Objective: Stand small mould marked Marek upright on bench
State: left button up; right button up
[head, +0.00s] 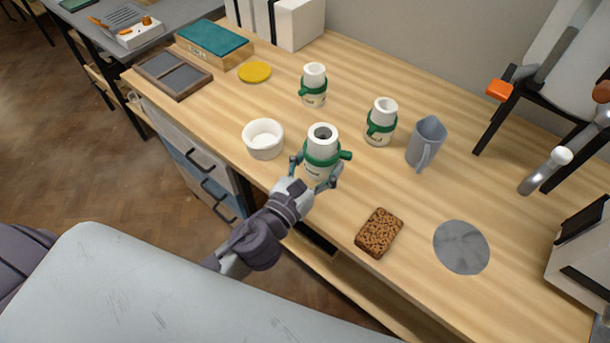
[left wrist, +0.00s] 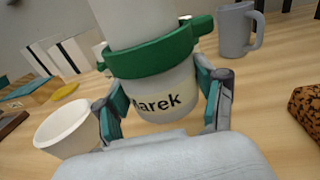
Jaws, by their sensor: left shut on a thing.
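The small white mould with a green band (head: 321,148) stands near the front edge of the bench (head: 345,200). In the left wrist view its label (left wrist: 158,103) reads "arek", with the first letter partly cut off. My left gripper (head: 318,182) is shut around its lower body, a finger on each side. The mould looks about upright in the head view; I cannot tell whether its base touches the bench. Two similar moulds stand behind it, one at the back (head: 313,88) and one to the right (head: 381,125); their labels are too small to read.
A white bowl (head: 264,139) is close on the left and a grey jug (head: 426,143) on the right. A brown sponge-like block (head: 379,233) and a grey disc (head: 461,247) lie at front right. A yellow disc (head: 254,72) lies back left. Bare bench lies between them.

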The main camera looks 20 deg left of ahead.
aim_at(304, 176)
pick_arm(q)
jog(key=a+f, duration=0.2)
jog(key=a, duration=0.1)
jog(key=shift+b, duration=0.35)
notch_tip(304, 176, down, 3)
jog(key=shift+w+a+f+b, duration=0.1)
jog(key=shift+a+b, duration=0.05)
jog(key=shift+b, duration=0.85)
jog(key=shift+f, duration=0.3)
pick_arm(e)
jog(key=f, duration=0.2)
jog(key=w+a+f, duration=0.1)
jog(key=shift+a+f, duration=0.1)
jog(key=shift+f, duration=0.1)
jog(key=shift+s, duration=0.1)
pick_arm(q)
jog(key=shift+f+b, duration=0.25)
jog(key=shift+b, duration=0.05)
jog(key=o, duration=1.4)
pick_arm(e)
jog(key=shift+s+d+f, duration=0.1)
jog(key=shift+d, duration=0.3)
